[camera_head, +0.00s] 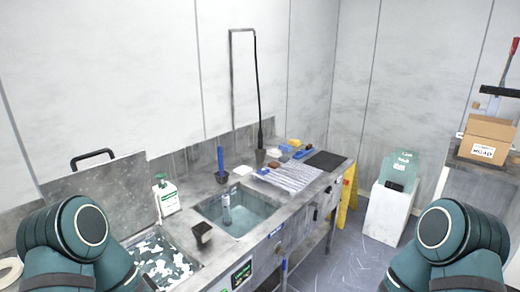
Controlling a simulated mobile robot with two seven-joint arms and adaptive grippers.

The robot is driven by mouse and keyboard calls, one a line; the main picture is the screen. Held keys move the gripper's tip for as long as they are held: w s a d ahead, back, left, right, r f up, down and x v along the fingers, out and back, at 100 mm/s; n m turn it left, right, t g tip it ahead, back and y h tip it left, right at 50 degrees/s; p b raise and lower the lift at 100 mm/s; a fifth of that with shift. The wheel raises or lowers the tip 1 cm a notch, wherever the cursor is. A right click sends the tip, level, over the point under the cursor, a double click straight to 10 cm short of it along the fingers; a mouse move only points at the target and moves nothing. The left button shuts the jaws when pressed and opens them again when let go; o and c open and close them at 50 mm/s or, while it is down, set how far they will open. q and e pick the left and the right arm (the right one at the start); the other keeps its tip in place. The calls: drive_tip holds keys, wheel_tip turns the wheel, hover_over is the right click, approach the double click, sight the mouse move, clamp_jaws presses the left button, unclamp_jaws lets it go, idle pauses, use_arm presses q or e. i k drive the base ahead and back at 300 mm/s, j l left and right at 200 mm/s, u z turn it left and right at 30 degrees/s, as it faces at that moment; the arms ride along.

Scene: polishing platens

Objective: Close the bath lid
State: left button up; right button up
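The bath lid (108,194) is a grey metal panel at the left of the bench. It stands raised near the back wall, with a black handle (92,156) on its top edge. In front of it is an open bath (165,262) with a mottled white and dark green surface. The near left part of the bath is hidden behind my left arm. Only the teal upper parts of my two arms show, at the lower left and lower right. Neither gripper is in view.
A white and green bottle (166,197) stands just right of the lid. A small dark cup (202,233) sits between bath and sink (238,213). A striped cloth (291,177) lies farther along. A yellow stand (347,196) is beyond the bench; the floor between is clear.

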sight(122, 186)
drive_tip(key=l+u, duration=0.4)
drive_tip(key=k+l+u, duration=0.1)
drive_tip(key=l+u, duration=0.25)
drive_tip(key=k+l+u, duration=0.1)
drive_tip(key=l+u, duration=0.3)
drive_tip(key=i+l, duration=0.55)
drive_tip(key=i, duration=0.15)
